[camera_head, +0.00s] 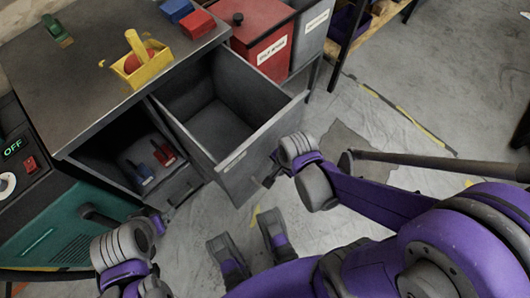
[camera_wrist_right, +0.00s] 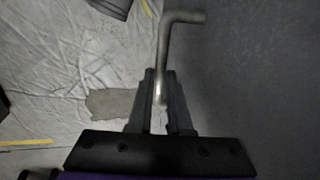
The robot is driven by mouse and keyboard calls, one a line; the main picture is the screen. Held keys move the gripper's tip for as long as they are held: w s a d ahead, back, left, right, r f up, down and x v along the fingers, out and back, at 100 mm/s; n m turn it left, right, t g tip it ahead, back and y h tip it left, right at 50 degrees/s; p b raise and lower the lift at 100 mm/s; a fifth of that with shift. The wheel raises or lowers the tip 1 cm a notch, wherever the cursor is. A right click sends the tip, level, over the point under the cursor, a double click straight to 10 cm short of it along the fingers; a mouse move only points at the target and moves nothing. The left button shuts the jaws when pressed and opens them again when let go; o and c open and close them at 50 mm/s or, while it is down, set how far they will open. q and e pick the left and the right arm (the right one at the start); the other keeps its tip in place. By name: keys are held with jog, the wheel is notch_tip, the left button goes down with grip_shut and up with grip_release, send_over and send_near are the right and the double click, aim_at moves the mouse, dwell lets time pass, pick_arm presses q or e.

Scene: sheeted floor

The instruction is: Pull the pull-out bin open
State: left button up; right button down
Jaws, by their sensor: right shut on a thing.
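The pull-out bin (camera_head: 245,160) is a dark grey, empty open-topped box. It stands well out from under the workbench, its front panel toward me. My right gripper (camera_head: 269,180) is at the outer face of this front panel. In the right wrist view my right gripper (camera_wrist_right: 160,88) is shut on the bin's bent metal handle (camera_wrist_right: 166,45), with the rod between its fingers. My left gripper (camera_head: 168,208) is low at the left, near the lower cabinet front and apart from the bin; its fingers are too small and dark to read.
The workbench top (camera_head: 95,65) carries a yellow holder (camera_head: 150,66) and red and blue blocks. An open compartment with small tools is left of the bin. A red bin (camera_head: 262,32) stands behind it. A teal machine (camera_head: 60,225) is at left. Floor at right is mostly clear.

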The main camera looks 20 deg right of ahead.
jog(key=shift+s+d, duration=0.25)
jog(key=shift+s, duration=0.45)
jog(key=shift+s+d, duration=0.3)
jog(key=shift+s, duration=0.45)
jog(key=shift+s+d, duration=0.25)
jog(key=shift+s, duration=0.45)
jog(key=c, duration=0.8)
grip_release()
jog(key=shift+c, duration=0.2)
jog(key=shift+r, duration=0.1)
notch_tip(320, 180, up, 10)
jog(key=s+p, duration=0.2)
jog(key=p, duration=0.4)
jog(key=shift+d+r+p, duration=0.25)
jog(key=shift+d+p, duration=0.1)
jog(key=shift+p, duration=0.05)
